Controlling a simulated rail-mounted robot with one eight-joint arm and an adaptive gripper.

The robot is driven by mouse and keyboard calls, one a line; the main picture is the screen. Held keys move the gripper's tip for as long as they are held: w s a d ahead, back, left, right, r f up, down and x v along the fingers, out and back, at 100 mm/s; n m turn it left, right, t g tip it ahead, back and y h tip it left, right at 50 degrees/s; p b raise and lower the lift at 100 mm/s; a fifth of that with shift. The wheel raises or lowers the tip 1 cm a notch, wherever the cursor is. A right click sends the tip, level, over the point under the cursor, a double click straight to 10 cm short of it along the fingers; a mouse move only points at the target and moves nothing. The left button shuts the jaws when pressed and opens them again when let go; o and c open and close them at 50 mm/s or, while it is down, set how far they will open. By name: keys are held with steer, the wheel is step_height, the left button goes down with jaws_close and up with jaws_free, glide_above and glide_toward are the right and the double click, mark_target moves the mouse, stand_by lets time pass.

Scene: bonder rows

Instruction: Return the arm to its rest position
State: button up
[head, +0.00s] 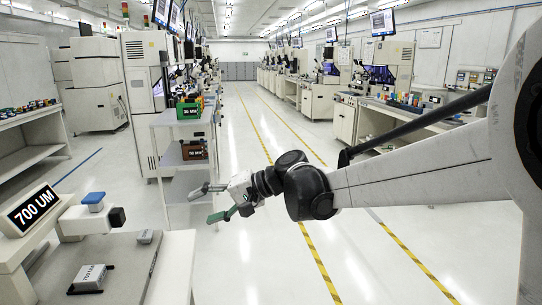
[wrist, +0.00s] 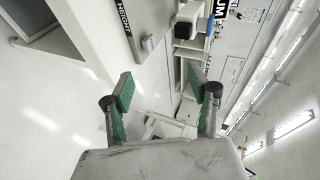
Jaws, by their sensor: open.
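My gripper (head: 218,203) is at the end of my arm, which reaches in from the right side of the head view. It hangs in the air over the aisle, just right of the workbench at the lower left. In the wrist view my gripper (wrist: 158,100) shows two fingers with green pads spread wide apart. Nothing is between them.
The workbench (head: 172,262) at lower left carries a grey block (head: 90,277), a small device with a blue top (head: 94,200) and a "700 UM" sign (head: 33,210). A shelf cart (head: 185,150) with a green bin (head: 188,110) stands behind my gripper. The aisle floor (head: 255,255) is clear.

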steer(key=s+d+f+t+h+p, duration=0.1)
steer(key=s+d+h, duration=0.3)
steer(key=s+d, duration=0.4)
steer(key=s+d+f+t+h+p, duration=0.1)
steer(key=s+d+t+h, duration=0.2)
steer(key=s+d, duration=0.5)
steer(key=s+d+f+t+h+p, duration=0.1)
steer(key=s+d+h, duration=0.4)
steer(key=d, duration=1.5)
steer(key=s, duration=0.3)
steer(key=shift+f+m+t+h+p, duration=0.3)
steer(key=shift+t+h+p, duration=0.1)
steer(key=shift+s, duration=0.1)
